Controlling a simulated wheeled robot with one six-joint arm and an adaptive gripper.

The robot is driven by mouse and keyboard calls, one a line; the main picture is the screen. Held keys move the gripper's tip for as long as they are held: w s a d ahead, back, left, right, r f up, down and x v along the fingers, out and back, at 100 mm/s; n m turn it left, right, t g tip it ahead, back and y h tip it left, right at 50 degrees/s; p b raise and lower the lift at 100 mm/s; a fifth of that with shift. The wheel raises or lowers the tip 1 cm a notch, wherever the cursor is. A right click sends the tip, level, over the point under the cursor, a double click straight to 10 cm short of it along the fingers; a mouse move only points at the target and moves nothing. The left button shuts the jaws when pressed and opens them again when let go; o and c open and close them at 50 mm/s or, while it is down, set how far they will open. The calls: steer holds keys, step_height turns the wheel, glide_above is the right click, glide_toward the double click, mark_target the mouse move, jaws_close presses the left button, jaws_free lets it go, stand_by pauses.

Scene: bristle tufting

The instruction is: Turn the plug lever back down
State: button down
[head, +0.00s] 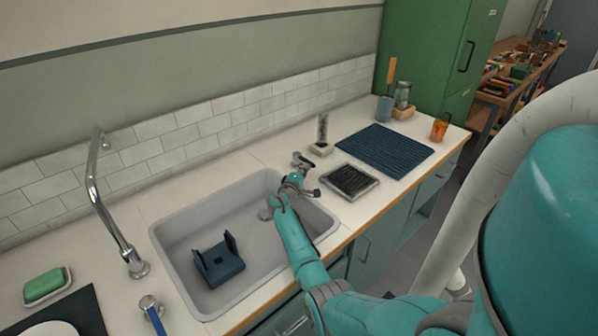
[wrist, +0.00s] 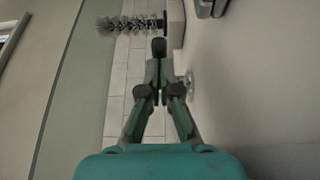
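I cannot tell the lever's angle. Contact with the lever cannot be told.
The grey sink (head: 175,228) holds a dark blue bracket (head: 218,262). A bristle brush (head: 322,128) stands upright behind the fitting, and a dark tray (head: 350,181) lies to the right.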

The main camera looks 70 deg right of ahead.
steer(key=shift+s+d, duration=0.15)
steer(key=shift+s, duration=0.05)
stand_by(0.4)
steer(key=shift+r, duration=0.15)
step_height(320, 180, up, 10)
steer(key=shift+w, duration=0.15)
stand_by(0.4)
